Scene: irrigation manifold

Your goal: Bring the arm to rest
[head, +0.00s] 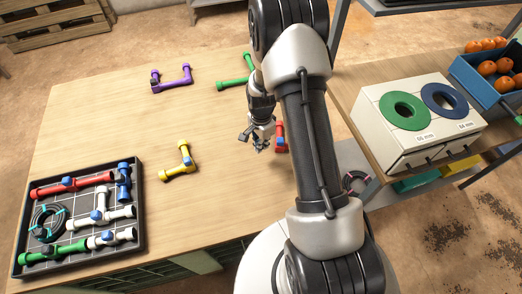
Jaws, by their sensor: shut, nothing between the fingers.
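My arm stands upright in the middle-right of the head view, folded over the near right part of the wooden table (90,125). My gripper (257,146) hangs down from it above the table, with its fingers empty. It is left of a red pipe piece (281,145), which my arm partly hides. A yellow pipe piece (181,165) lies on the table to the left of the gripper, apart from it.
A purple pipe piece (172,83) and a green one (233,84) lie toward the back. A black tray (141,222) of pipe parts sits at left. A white box with green and blue rings (408,158) and a blue orange crate (468,83) stand at right.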

